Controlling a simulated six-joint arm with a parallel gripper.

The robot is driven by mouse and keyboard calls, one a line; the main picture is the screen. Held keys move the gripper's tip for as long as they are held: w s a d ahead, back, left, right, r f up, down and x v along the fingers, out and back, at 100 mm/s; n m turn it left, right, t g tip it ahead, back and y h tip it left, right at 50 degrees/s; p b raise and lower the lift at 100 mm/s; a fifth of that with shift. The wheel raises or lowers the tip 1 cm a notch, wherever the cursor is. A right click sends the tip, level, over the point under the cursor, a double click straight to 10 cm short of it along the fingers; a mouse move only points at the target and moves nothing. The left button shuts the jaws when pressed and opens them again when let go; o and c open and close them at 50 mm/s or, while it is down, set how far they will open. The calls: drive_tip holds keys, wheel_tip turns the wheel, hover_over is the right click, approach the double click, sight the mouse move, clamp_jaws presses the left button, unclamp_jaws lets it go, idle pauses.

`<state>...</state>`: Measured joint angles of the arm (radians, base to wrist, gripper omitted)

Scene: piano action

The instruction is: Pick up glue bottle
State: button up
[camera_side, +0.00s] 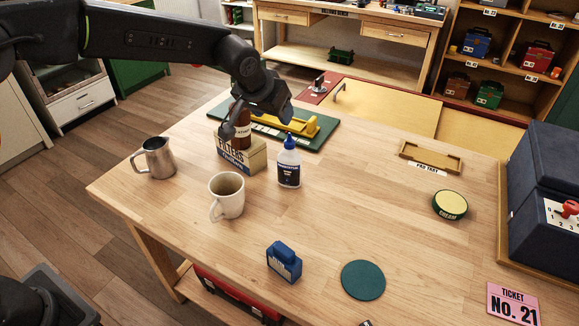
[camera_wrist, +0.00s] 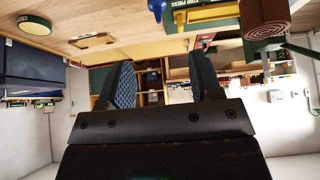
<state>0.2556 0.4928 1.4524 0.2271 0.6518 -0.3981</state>
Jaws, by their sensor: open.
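The glue bottle (camera_side: 289,168) is white with a dark label and a blue cap, upright on the wooden table right of the filters box. In the wrist view only its blue tip (camera_wrist: 156,8) shows, at the top edge.
A filters box (camera_side: 240,158), cream mug (camera_side: 227,195) and metal pitcher (camera_side: 155,158) stand left of the bottle. A green-based press (camera_side: 310,138) is behind it. A blue container (camera_side: 284,262) and green disc (camera_side: 363,280) are in front.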

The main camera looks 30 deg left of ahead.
approach(290, 141)
drive_tip(key=w+r+x, duration=0.1)
drive_tip(key=x, duration=0.4)
drive_tip(key=shift+s+a+f+x, duration=0.1)
drive_tip(key=shift+s+x, duration=0.05)
drive_tip(key=shift+x, duration=0.8)
drive_tip(key=shift+s+a+f+x, duration=0.1)
drive_tip(key=shift+x, duration=0.85)
drive_tip(key=shift+s+f+x, duration=0.1)
drive_tip(key=shift+s+x, duration=0.05)
drive_tip(key=shift+x, duration=0.8)
drive_tip(key=shift+c, duration=0.3)
clamp_jaws()
drive_tip(key=shift+r, duration=0.1)
